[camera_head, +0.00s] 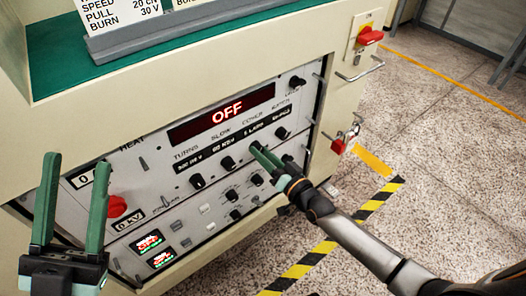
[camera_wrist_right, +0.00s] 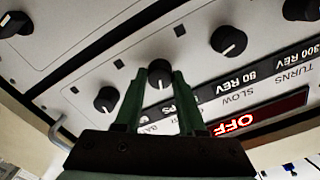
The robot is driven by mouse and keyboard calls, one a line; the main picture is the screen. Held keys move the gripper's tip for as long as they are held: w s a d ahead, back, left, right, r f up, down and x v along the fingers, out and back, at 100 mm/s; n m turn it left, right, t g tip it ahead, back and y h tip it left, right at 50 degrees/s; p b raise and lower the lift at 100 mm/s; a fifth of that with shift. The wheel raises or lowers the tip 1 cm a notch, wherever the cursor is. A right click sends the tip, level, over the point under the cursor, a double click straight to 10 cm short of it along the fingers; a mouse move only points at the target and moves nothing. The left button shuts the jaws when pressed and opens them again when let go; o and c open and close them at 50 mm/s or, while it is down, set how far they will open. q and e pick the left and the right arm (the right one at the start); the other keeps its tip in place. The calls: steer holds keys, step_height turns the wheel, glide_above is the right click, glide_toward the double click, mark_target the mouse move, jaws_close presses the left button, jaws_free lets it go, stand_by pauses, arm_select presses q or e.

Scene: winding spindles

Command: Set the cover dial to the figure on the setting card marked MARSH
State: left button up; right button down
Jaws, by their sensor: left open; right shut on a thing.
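The cover dial (camera_wrist_right: 159,74) is a black knob on the grey control panel, third in the upper row, under the word COVER and a label that seems to read 5 LAPS. My right gripper (camera_wrist_right: 160,80) is shut on this knob; in the head view my right gripper (camera_head: 262,155) hides most of it. My left gripper (camera_head: 76,165) is open and empty, in front of the panel's left side. A setting card (camera_head: 118,12) on the top ledge shows SPEED, PULL 20 cN and BURN 30 V. Its heading is cut off, so I cannot see MARSH.
A red display (camera_head: 226,115) reads OFF. The turns knob (camera_head: 197,181) and slow knob (camera_head: 228,163) lie left of my right gripper; another knob (camera_head: 282,132) lies right. A red knob (camera_head: 117,206) is near my left gripper. A handle (camera_head: 360,70) sticks out at right.

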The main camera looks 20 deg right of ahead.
steer(key=m, duration=1)
steer(key=shift+b, duration=0.4)
steer(key=shift+m, duration=0.4)
steer(key=c, duration=0.5)
jaws_free()
steer(key=shift+s, duration=0.1)
